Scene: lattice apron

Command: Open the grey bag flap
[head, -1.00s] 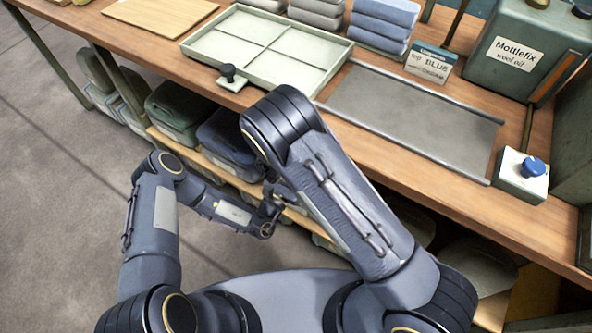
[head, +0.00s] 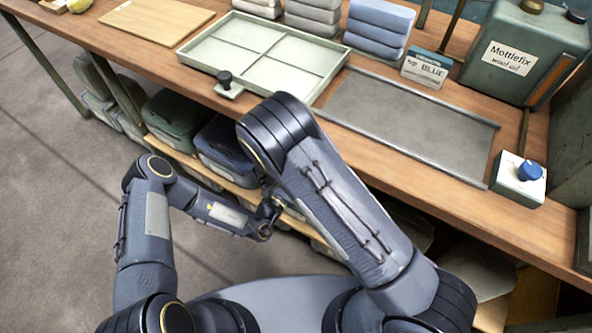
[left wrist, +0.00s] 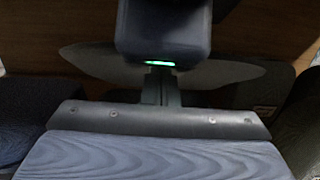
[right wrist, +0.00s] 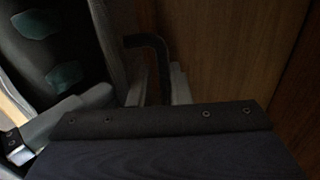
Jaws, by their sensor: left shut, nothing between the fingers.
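Bags sit on the shelf under the bench in the head view: a dark green one (head: 172,120), a navy one (head: 222,148), and greyish ones (head: 88,80) at the left. Grey rounded shapes (head: 470,265) also show below the bench at the right. I cannot tell which is the grey bag; no flap shows clearly. In the left wrist view my left gripper (left wrist: 160,84) is shut and empty, beside a dark block with a green light. A grey rounded surface (left wrist: 215,74) lies behind it. My right gripper is hidden in the head view. Its jaws are unclear in the dark right wrist view.
Floor at the left (head: 60,200) is clear.

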